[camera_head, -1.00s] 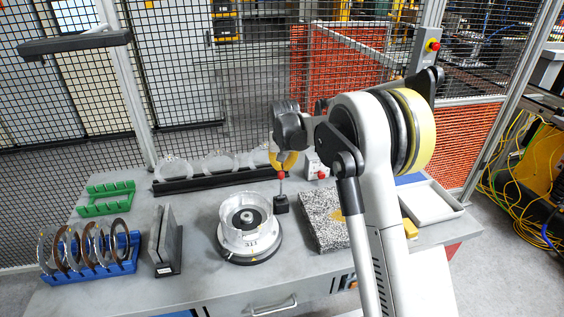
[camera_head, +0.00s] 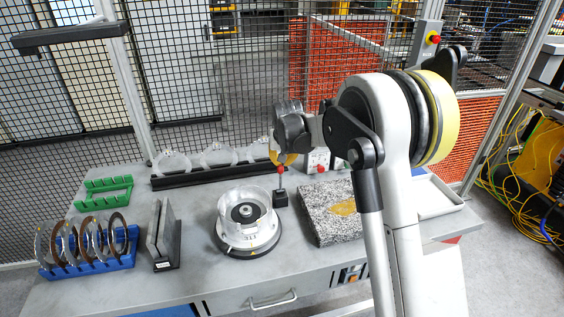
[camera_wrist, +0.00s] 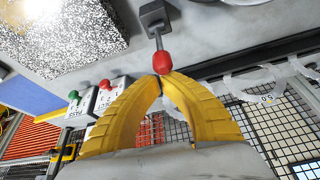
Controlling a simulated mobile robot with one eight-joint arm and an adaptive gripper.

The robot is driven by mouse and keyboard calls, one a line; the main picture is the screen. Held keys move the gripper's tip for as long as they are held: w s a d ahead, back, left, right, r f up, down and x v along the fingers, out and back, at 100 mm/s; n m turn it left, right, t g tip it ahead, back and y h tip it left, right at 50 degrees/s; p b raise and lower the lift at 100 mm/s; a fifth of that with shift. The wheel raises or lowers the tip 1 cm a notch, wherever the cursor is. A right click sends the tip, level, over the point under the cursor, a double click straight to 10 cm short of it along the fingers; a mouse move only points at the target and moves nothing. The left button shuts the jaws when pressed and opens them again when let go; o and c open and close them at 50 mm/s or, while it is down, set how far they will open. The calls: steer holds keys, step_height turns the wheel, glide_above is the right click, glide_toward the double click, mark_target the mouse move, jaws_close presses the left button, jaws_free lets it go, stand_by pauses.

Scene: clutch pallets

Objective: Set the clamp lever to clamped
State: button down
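The clamp lever is a thin upright rod with a red knob (camera_head: 280,169) on a small black base (camera_head: 280,199), behind and right of the clear-walled round fixture. In the wrist view the red knob (camera_wrist: 163,63) lies right at my fingertips, with the black base (camera_wrist: 153,15) beyond it. My gripper (camera_wrist: 161,78) has two yellow fingers that arch together, their tips meeting at the knob's near end. The knob is not seen enclosed between them. In the head view my gripper (camera_head: 283,159) is just above the knob, partly hidden by my wrist.
A round fixture (camera_head: 248,240) stands left of the lever, a granite block (camera_head: 325,222) to its right. A black rack (camera_head: 215,176) with clear rings and a control box (camera_head: 318,160) are behind. Green (camera_head: 103,197) and blue (camera_head: 120,262) racks and dark plates (camera_head: 163,240) stand left.

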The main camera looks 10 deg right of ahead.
steer(key=s+f+t+b, duration=0.3)
steer(key=s+t+b, duration=0.5)
steer(key=s+b, duration=0.2)
steer(key=shift+s+f+b, duration=0.4)
steer(key=shift+b, duration=0.6)
steer(key=shift+f, duration=0.1)
step_height(320, 180, up, 4)
steer(key=w+p, duration=0.2)
steer(key=p, duration=0.1)
steer(key=s+r+p, duration=0.1)
steer(key=s, duration=0.9)
steer(key=shift+r+p, duration=0.2)
steer(key=shift+p, duration=0.2)
